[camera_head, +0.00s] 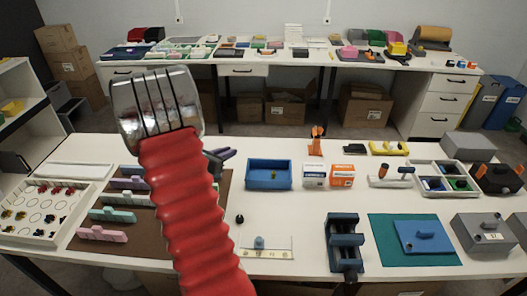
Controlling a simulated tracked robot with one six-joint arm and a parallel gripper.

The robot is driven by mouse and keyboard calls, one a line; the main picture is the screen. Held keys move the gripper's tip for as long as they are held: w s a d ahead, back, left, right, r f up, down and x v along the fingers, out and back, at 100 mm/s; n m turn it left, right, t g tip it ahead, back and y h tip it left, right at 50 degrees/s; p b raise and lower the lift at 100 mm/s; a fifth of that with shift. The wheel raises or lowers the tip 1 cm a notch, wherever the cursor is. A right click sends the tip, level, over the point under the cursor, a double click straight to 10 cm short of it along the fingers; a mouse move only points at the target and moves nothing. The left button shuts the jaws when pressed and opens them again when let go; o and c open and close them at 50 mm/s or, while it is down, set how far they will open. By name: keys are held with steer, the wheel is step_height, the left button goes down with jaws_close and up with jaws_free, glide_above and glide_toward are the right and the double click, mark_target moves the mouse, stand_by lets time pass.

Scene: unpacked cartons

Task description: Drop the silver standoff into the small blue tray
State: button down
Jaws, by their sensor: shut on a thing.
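A blue open tray (268,186) stands on the near table, just right of the brown mat, with a small olive-yellow thing inside it. My red ribbed arm with its silver joint fills the left middle and hides much behind it. A dark part that seems to be my gripper (218,157) juts out from behind the arm, left of the blue tray and apart from it. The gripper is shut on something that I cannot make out. I cannot pick out the silver standoff; it may be hidden by the arm or the gripper.
Two small boxes (315,175) stand right of the blue tray. A blue vise (345,240) stands near the front edge. A compartment tray (443,164) is at the right, a white tray of parts (45,210) at the left. The tabletop between tray and vise is mostly clear.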

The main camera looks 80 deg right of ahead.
steer(key=s+d+m+g+y, duration=0.1)
steer(key=s+d+m+g, duration=0.2)
steer(key=s, duration=0.9)
steer(key=shift+s+d+f+g+y, duration=0.2)
steer(key=shift+d+g+y, duration=0.1)
steer(key=shift+d, duration=0.7)
steer(key=shift+w+f, duration=0.1)
steer(key=shift+f, duration=0.1)
steer(key=shift+f, duration=2.85)
steer(key=c, duration=1.7)
jaws_free()
steer(key=shift+o, duration=0.2)
steer(key=shift+w+a, duration=0.1)
